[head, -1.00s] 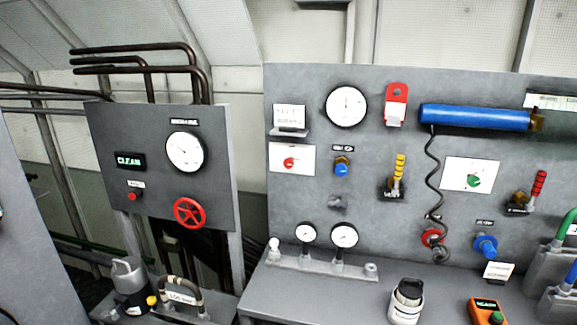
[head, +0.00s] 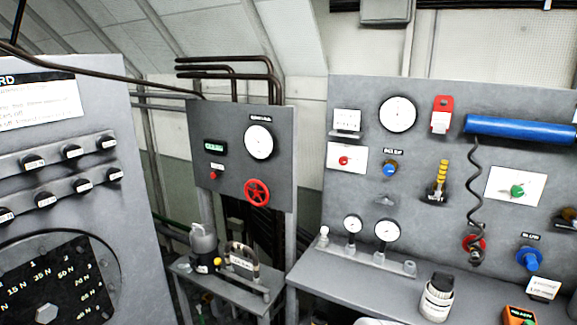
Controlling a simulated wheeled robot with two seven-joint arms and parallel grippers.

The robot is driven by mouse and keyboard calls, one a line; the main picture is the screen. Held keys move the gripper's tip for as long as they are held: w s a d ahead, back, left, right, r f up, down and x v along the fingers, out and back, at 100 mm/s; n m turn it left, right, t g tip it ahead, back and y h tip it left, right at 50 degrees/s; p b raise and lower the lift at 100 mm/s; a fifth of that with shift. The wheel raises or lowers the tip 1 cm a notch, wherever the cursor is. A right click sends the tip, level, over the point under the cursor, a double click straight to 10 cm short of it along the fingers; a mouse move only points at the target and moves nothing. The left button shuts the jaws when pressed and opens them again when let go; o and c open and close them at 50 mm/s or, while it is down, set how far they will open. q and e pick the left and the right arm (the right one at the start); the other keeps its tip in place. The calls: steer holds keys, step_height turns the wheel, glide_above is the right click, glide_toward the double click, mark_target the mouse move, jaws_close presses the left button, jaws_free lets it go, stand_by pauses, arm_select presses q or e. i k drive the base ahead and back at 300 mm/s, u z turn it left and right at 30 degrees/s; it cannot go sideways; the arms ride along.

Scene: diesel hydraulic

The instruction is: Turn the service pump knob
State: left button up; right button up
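No label that I can read marks the service pump knob, so I cannot tell which control it is. On the large right panel (head: 440,175) are a red knob on a white plate (head: 343,160), a small blue knob (head: 390,169), a green knob on a white plate (head: 517,190) and a larger blue knob (head: 530,259). A red handwheel (head: 257,192) is on the smaller middle panel (head: 228,140). Neither of my grippers is in view.
A grey board with several black knobs (head: 74,151) and a large dial stands close at left. A low bench (head: 215,285) holds a grey canister (head: 203,247). The right workbench (head: 340,278) carries gauges and a white-labelled jar (head: 437,298). A dark gap separates the benches.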

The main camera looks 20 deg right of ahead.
mark_target(344, 160)
steer(key=u, duration=0.25)
steer(key=i, duration=0.95)
steer(key=z, duration=0.75)
